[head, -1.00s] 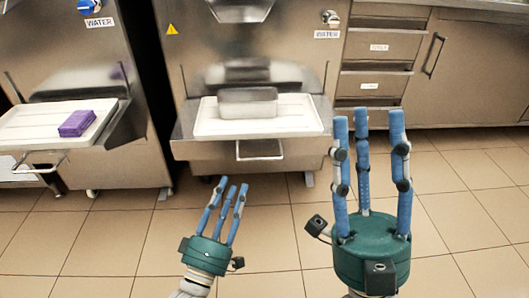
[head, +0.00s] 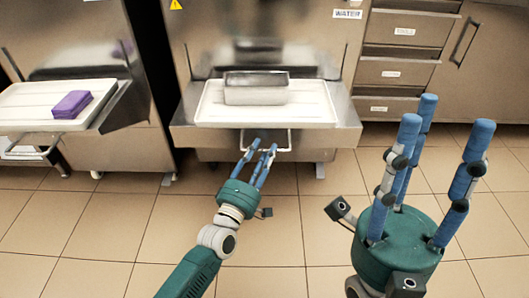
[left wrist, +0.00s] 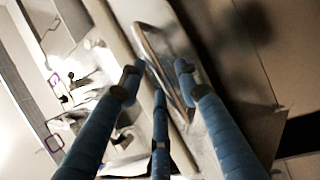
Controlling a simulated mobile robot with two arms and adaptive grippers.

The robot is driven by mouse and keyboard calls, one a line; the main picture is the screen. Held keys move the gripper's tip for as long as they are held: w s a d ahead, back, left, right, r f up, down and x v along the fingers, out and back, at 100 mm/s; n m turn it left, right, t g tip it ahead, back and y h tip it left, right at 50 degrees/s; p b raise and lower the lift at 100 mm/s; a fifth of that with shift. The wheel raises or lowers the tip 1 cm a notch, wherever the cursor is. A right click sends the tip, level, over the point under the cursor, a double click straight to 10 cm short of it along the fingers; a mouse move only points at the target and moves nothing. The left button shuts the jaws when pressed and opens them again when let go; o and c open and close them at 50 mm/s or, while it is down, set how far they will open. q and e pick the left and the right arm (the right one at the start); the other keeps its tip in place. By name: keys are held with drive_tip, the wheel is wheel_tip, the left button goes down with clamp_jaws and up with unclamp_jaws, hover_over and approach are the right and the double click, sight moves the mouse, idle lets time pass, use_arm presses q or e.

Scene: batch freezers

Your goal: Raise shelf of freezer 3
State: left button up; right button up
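The middle freezer (head: 270,30) has a fold-out shelf (head: 190,139) with a wire handle (head: 283,133) below its front edge. No freezer number is readable. My left gripper (head: 264,147) is at this handle, its fingertips overlapping it in the head view. In the left wrist view the bar of the handle (left wrist: 163,62) runs between the spread blue fingers (left wrist: 158,80); contact cannot be told. My right gripper (head: 446,120) is open and empty, in front of the drawers and well right of the handle.
A white tray (head: 315,108) with a metal container (head: 255,90) rests on the shelf. The left freezer's shelf carries a white tray (head: 25,110) with a purple box (head: 72,104). Drawers (head: 395,73) stand at right. The tiled floor (head: 290,235) is clear.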

use_arm(q)
drive_tip(key=shift+w+d+r, duration=0.15)
drive_tip(key=shift+w+d, duration=0.1)
drive_tip(key=shift+w, duration=0.35)
clamp_jaws()
